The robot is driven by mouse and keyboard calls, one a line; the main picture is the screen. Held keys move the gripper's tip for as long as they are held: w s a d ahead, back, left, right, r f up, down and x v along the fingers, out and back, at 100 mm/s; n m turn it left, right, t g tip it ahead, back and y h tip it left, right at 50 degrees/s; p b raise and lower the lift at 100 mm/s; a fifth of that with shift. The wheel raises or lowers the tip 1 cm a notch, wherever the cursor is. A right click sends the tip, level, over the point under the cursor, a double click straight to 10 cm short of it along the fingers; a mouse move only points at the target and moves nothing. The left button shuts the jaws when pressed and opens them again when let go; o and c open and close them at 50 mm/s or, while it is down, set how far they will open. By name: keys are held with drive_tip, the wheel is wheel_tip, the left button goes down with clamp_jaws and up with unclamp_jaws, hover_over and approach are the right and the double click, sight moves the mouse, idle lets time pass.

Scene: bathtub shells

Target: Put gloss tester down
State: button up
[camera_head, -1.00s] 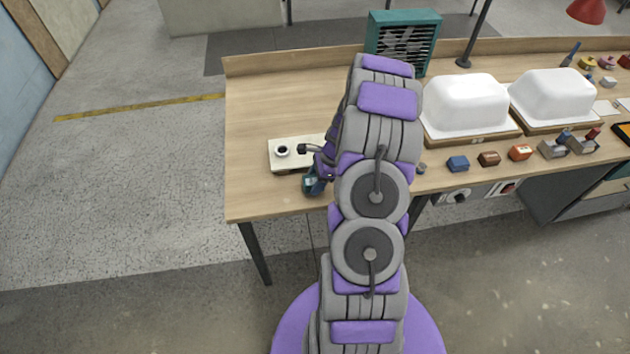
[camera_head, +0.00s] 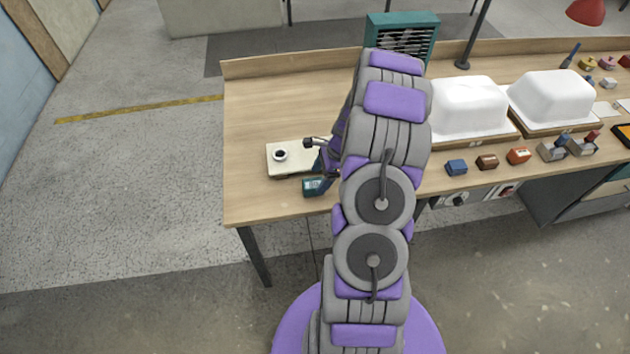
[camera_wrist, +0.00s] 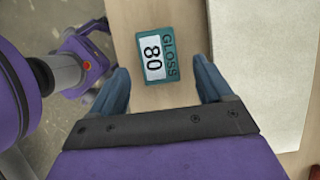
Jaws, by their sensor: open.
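The gloss tester (camera_head: 314,187), a small teal block, rests on the bench near its front edge, just in front of a cream plate. In the wrist view the gloss tester (camera_wrist: 155,54) shows its face with "GLOSS" and "80" on a white display. In the head view my arm hides most of the gripper.
The cream plate (camera_head: 296,164) with a dark ring (camera_head: 280,155) lies beside the tester. Two white tub shells (camera_head: 468,104) (camera_head: 550,98) stand to the right, with small coloured blocks (camera_head: 487,162) in front. A teal louvred box (camera_head: 402,30) stands behind.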

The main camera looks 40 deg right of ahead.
drive_tip(key=p+v, duration=0.1)
drive_tip(key=v, duration=0.6)
drive_tip(key=s+a+r+n+g, duration=0.1)
drive_tip(key=s+a+r+n, duration=0.1)
drive_tip(key=a+r+n, duration=0.7)
drive_tip(key=s+a+r+n+g, duration=0.25)
drive_tip(key=a+r, duration=0.45)
drive_tip(key=a, duration=0.6)
drive_tip(key=s+a+r+n+h, duration=0.2)
drive_tip(key=s+a+n, duration=0.2)
drive_tip(key=s, duration=0.5)
drive_tip(key=s+a+r+n+h, duration=0.2)
drive_tip(key=s+a+n, duration=0.3)
drive_tip(key=s+n, duration=0.4)
drive_tip(key=shift+s+a+r+g, duration=0.2)
drive_tip(key=shift+s+r+g, duration=0.15)
drive_tip(key=shift+s+r, duration=0.5)
drive_tip(key=shift+w+d, duration=0.1)
